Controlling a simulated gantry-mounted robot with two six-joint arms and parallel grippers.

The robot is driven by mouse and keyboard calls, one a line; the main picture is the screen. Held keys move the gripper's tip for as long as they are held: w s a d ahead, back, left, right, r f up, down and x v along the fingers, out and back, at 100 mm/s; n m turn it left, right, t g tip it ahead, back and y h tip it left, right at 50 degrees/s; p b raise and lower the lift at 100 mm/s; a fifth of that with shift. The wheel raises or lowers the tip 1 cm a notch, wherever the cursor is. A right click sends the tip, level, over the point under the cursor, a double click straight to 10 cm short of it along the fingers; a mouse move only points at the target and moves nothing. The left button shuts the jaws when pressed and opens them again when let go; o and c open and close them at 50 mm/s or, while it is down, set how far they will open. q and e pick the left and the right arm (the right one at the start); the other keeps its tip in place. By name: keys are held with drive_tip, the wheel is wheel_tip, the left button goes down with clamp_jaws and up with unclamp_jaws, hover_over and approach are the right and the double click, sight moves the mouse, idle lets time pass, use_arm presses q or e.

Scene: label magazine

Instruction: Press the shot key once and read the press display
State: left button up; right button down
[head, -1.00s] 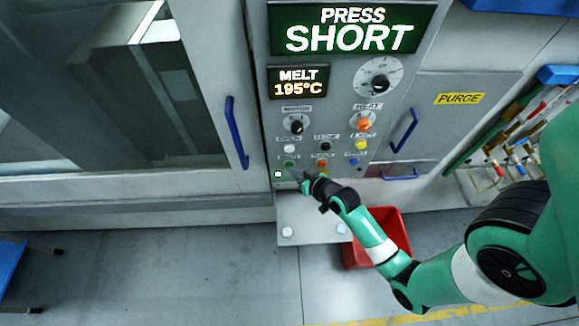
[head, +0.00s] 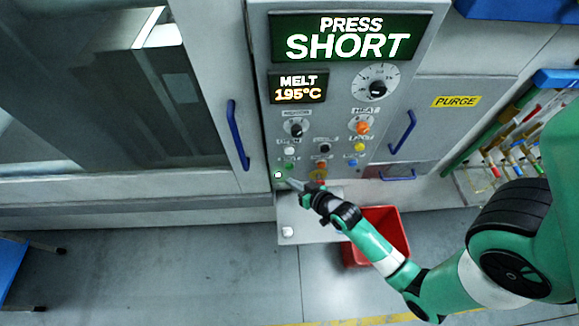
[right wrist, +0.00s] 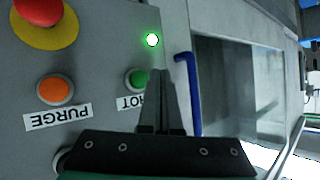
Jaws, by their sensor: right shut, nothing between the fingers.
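The press display (head: 347,37) at the top of the control panel reads "PRESS SHORT" in white on dark green. The shot key is a green button (right wrist: 137,78) in the right wrist view, its label partly hidden by my fingers. My right gripper (head: 291,182) is shut and empty at the panel's lower edge. In the right wrist view its closed fingers (right wrist: 162,85) appear just beside the green key. Whether they touch it I cannot tell. My left gripper is not in view.
A small lamp (right wrist: 152,40) glows by the key. An orange purge button (right wrist: 54,90) and a red stop knob (right wrist: 38,10) are close by. The melt display (head: 298,88) reads 195°C. A blue door handle (head: 237,134) is left of the panel; a red bin (head: 385,228) stands below.

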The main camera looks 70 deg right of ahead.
drive_tip(key=shift+s+a, duration=0.3)
drive_tip(key=shift+a, duration=0.4)
drive_tip(key=shift+s+a, duration=0.3)
drive_tip(key=shift+a, duration=0.4)
